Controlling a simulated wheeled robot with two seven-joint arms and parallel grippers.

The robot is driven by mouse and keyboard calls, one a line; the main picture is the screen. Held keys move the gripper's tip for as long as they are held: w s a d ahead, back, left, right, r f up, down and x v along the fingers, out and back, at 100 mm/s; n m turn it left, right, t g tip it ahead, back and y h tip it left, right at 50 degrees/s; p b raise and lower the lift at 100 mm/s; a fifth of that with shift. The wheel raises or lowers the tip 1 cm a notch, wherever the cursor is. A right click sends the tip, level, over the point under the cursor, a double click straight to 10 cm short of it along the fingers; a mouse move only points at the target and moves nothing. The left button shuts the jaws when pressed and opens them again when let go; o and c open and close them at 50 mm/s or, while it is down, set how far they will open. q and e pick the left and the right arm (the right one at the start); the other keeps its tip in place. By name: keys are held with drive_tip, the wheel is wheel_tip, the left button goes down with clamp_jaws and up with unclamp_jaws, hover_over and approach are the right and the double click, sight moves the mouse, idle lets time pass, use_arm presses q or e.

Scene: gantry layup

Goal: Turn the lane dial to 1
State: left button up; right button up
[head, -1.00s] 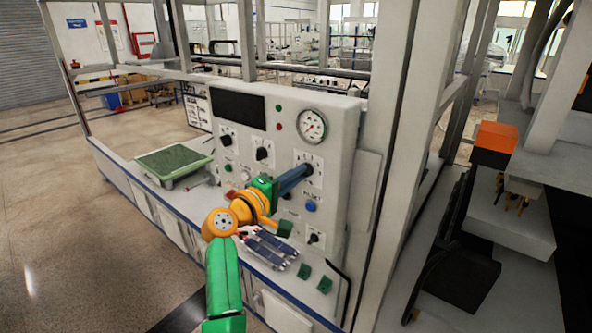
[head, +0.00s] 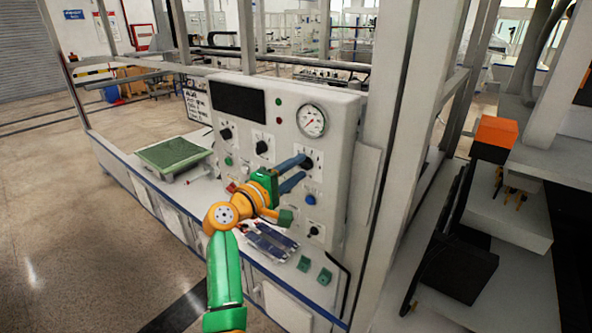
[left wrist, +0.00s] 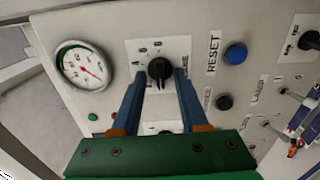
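A black dial (left wrist: 160,70) on a white label plate sits between my left gripper's fingertips in the left wrist view. A finger partly hides the plate's lettering, so I cannot confirm its name or read the setting. The dial also shows on the upright panel in the head view (head: 307,162). My left gripper (left wrist: 159,80) is open, with one blue finger on each side of the dial and small gaps visible. In the head view the left gripper (head: 298,173) reaches the panel from the left, one finger above the other. My right gripper is not in view.
The grey panel (head: 347,120) carries a round gauge (head: 312,121), a blue RESET button (left wrist: 236,55) beside the dial, and other black dials. A green-topped tray (head: 170,154) and a blue-grey flat object (head: 270,240) lie on the bench below. A post stands right of the panel.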

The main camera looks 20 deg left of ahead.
use_arm(q)
drive_tip(key=shift+s+a+f, duration=0.1)
drive_tip(key=shift+s, duration=0.1)
drive_tip(key=b+v, duration=0.2)
drive_tip(key=v, duration=0.4)
drive_tip(key=shift+s+b, duration=0.3)
drive_tip(key=shift+s, duration=0.05)
